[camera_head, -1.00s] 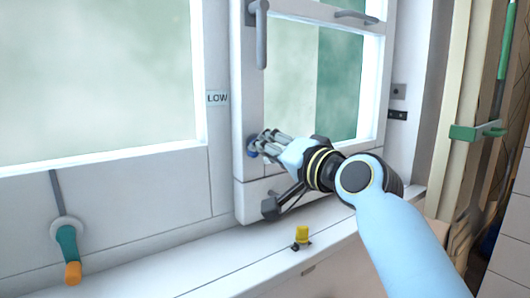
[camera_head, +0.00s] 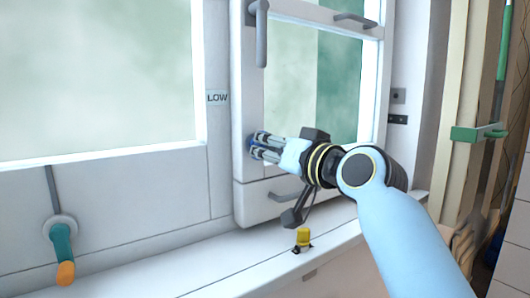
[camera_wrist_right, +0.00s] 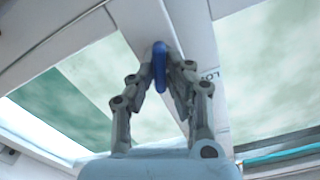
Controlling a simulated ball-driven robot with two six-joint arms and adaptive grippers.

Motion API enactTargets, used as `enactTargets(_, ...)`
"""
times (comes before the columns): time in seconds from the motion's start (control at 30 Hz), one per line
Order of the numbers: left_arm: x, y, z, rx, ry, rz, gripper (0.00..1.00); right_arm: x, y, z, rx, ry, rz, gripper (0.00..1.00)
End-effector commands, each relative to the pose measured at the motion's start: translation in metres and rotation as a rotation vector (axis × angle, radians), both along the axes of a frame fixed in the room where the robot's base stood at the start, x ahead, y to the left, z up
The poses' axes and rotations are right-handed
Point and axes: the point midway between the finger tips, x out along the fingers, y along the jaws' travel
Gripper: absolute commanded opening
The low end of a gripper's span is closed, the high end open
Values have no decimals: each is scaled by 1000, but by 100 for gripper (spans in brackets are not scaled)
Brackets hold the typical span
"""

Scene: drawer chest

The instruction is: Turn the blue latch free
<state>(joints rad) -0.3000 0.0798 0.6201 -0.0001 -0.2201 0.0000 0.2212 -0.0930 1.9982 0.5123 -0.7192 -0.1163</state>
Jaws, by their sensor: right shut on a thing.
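The blue latch (camera_wrist_right: 160,66) shows in the right wrist view as a narrow upright piece on the white window frame. In the head view only a small bit of blue (camera_head: 250,147) shows at the lower left of the window sash. My right gripper (camera_wrist_right: 164,80) is shut on the latch, with one finger on each side of it. In the head view, my right gripper (camera_head: 258,147) reaches in from the right and its fingers hide most of the latch. My left gripper is in neither view.
A grey handle (camera_head: 261,35) hangs on the sash above my gripper. A yellow knob (camera_head: 303,237) stands on the sill below. A teal lever with an orange tip (camera_head: 65,273) is at the lower left. A "LOW" label (camera_head: 217,97) is on the frame.

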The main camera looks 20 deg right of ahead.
Motion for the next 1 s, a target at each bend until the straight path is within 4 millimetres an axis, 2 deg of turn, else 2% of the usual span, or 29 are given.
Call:
enactTargets(0.37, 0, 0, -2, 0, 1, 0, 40, 0, 0, -3, -36, -7, 1, 0)
enactTargets(0.7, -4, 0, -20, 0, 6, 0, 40, 0, 0, -4, -352, -122, 2, 0)
enactTargets(0.73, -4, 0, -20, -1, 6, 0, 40, 0, 0, -3, -361, -125, 1, 15)
enactTargets(0.93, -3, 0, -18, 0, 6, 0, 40, 0, 0, -1, -355, -125, 1, 42)
enactTargets(1.0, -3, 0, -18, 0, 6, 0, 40, 0, 0, -1, -353, -125, 1, 42)
